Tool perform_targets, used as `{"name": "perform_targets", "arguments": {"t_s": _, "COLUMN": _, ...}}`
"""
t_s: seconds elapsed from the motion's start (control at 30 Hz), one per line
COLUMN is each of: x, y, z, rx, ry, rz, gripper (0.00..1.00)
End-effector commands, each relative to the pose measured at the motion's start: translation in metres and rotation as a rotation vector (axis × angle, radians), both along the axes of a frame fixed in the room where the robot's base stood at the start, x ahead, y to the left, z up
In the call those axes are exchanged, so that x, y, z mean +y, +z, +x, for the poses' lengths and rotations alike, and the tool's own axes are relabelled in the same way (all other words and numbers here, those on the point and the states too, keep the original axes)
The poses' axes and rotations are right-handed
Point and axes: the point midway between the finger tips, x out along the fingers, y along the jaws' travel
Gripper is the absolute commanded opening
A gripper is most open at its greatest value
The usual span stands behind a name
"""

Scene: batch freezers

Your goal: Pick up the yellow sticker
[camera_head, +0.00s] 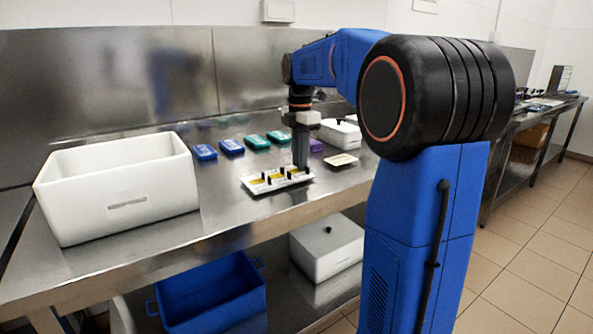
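Yellow patches that look like the yellow stickers (259,182) lie in a small white tray (254,191) on the steel table, with black upright pieces between or on them. They are too small to tell apart clearly. My gripper (300,164) points straight down at the tray's right rear end, its dark fingers at or just above it. I cannot tell whether it touches the tray or a sticker. The fingers look close together from this side, and any gap or held thing between them is hidden.
A large white bin (120,205) stands at left. Blue cases (205,152), green cases (257,141) and a purple item (316,146) line the back. A pale card (341,160) lies right of the tray (254,191). The steel table (225,185) is clear left of the tray.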

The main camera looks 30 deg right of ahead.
Motion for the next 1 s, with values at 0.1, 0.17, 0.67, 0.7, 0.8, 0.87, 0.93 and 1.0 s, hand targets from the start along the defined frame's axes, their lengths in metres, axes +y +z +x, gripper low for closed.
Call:
{"name": "perform_targets", "arguments": {"t_s": 0.1, "x": 0.000, "y": -0.001, "z": 0.000, "rx": 0.000, "ry": 0.000, "rz": 0.000, "gripper": 0.20}}
{"name": "perform_targets", "arguments": {"t_s": 0.17, "x": 0.000, "y": -0.001, "z": 0.000, "rx": 0.000, "ry": 0.000, "rz": 0.000, "gripper": 0.20}}
{"name": "perform_targets", "arguments": {"t_s": 0.67, "x": 0.000, "y": 0.000, "z": 0.000, "rx": 0.000, "ry": 0.000, "rz": 0.000, "gripper": 0.01}}
{"name": "perform_targets", "arguments": {"t_s": 0.7, "x": 0.000, "y": 0.002, "z": 0.000, "rx": -0.001, "ry": 0.000, "rz": 0.000, "gripper": 0.01}}
{"name": "perform_targets", "arguments": {"t_s": 0.8, "x": 0.000, "y": 0.010, "z": 0.001, "rx": -0.001, "ry": 0.000, "rz": 0.000, "gripper": 0.01}}
{"name": "perform_targets", "arguments": {"t_s": 0.87, "x": 0.000, "y": 0.018, "z": 0.001, "rx": -0.002, "ry": 0.000, "rz": -0.001, "gripper": 0.01}}
{"name": "perform_targets", "arguments": {"t_s": 0.93, "x": 0.000, "y": 0.030, "z": 0.001, "rx": -0.002, "ry": 0.000, "rz": -0.001, "gripper": 0.01}}
{"name": "perform_targets", "arguments": {"t_s": 1.0, "x": 0.000, "y": 0.044, "z": 0.001, "rx": -0.002, "ry": 0.000, "rz": -0.001, "gripper": 0.01}}
